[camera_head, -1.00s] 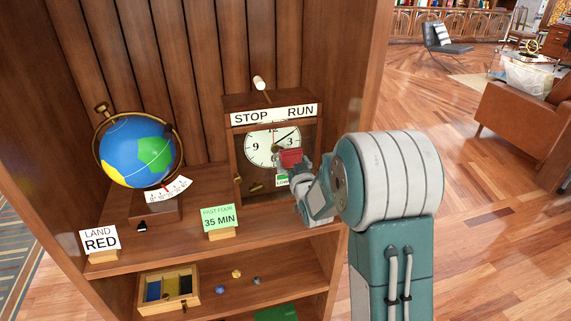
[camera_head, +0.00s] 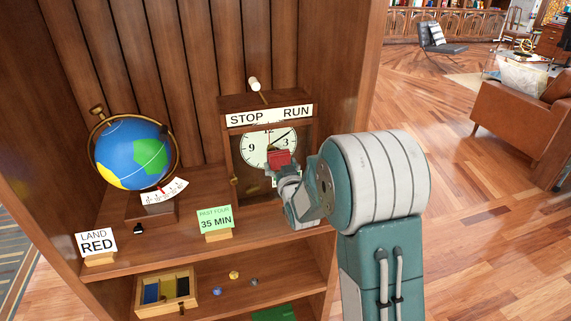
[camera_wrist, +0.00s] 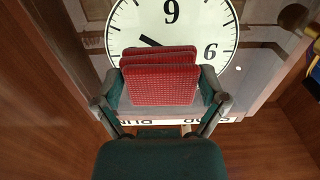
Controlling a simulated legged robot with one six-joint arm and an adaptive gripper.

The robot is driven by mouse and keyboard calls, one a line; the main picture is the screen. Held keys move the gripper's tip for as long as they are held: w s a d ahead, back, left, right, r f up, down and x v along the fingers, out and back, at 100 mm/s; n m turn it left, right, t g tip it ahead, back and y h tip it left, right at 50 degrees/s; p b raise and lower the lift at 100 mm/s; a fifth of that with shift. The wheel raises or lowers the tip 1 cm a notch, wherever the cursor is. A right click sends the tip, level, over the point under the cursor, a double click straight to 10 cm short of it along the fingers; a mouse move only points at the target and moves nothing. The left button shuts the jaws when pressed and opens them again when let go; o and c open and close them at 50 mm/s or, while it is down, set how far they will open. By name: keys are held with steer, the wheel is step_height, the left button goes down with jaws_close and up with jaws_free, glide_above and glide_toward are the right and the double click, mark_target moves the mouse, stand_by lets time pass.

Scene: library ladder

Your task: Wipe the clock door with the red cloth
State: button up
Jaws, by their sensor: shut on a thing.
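The clock (camera_head: 268,147) is a wooden case with a white dial behind its door, standing on the upper shelf at the back. The dial (camera_wrist: 172,14) also fills the top of the wrist view. My gripper (camera_head: 279,165) is in front of the clock door. It is shut on the red cloth (camera_wrist: 160,84), a folded, woven-looking pad held between the two fingers. The cloth (camera_head: 279,157) covers the lower part of the dial in the head view. Whether it touches the door I cannot tell. My arm hides the clock's lower right.
A globe (camera_head: 132,155) stands left on the same shelf. A "LAND RED" card (camera_head: 97,242) and a green "35 MIN" card (camera_head: 215,219) stand along the front edge. A STOP/RUN lever (camera_head: 254,85) rises above the clock. A divided tray (camera_head: 166,289) is on the lower shelf.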

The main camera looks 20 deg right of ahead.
mark_target(266, 159)
steer(key=a, duration=0.3)
steer(key=shift+a+r, duration=0.25)
steer(key=shift+r, duration=0.1)
steer(key=shift+s+d, duration=0.1)
steer(key=shift+d, duration=1.55)
steer(key=shift+a, duration=1.6)
steer(key=shift+s+f, duration=0.1)
steer(key=shift+s, duration=2.75)
steer(key=shift+s, duration=0.1)
